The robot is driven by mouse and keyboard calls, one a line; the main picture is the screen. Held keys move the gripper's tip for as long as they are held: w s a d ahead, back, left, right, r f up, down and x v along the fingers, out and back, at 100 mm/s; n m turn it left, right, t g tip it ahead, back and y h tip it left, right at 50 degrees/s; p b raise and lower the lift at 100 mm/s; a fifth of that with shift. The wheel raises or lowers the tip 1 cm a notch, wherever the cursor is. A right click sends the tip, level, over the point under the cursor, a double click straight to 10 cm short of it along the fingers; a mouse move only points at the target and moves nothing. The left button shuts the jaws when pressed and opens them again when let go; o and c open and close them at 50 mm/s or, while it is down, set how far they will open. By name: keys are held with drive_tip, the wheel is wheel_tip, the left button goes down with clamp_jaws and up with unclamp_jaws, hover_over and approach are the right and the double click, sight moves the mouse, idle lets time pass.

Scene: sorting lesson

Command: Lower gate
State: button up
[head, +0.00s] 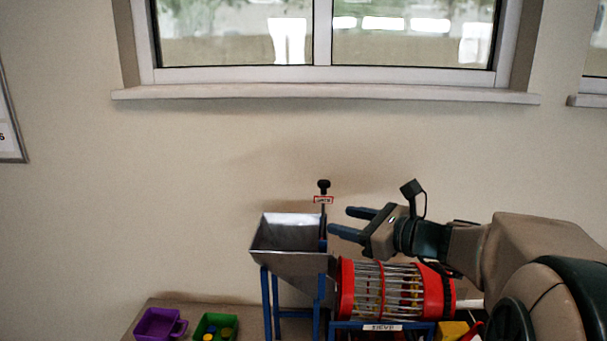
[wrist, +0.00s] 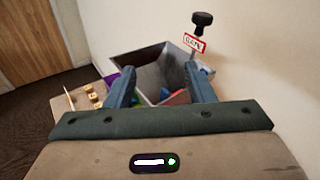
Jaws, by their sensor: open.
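The gate has a black knob (head: 323,186) on an upright rod, with a red-edged label (head: 323,200) just below it. The knob (wrist: 202,19) and the label (wrist: 194,43) also show in the wrist view, beyond the right finger. The rod stands at the right end of a grey metal hopper (head: 285,240). The knob is well above the hopper's rim. My gripper (head: 348,221) is open and empty, pointing left, just right of the rod and lower than the knob. In the wrist view my gripper (wrist: 160,85) has its fingers spread over the hopper (wrist: 150,62).
A red-ended sieve drum (head: 385,289) with metal bars lies below my gripper. Blue legs (head: 271,305) hold up the hopper. A purple bin (head: 158,324) and a green bin (head: 214,327) stand at lower left. The wall is behind; the air left of the hopper is clear.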

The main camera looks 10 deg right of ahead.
sight(320, 181)
drive_tip(key=w+d+r+m+t, duration=0.3)
drive_tip(key=d+r, duration=0.1)
drive_tip(key=p+x, duration=0.1)
drive_tip(key=x, duration=0.3)
drive_tip(key=p+x, duration=0.1)
drive_tip(key=x, duration=0.3)
drive_tip(key=f+p+x, duration=0.1)
drive_tip(key=x, duration=0.4)
drive_tip(key=shift+s+a+f+p, duration=0.15)
drive_tip(key=shift+a+p, duration=0.1)
drive_tip(key=shift+p, duration=0.15)
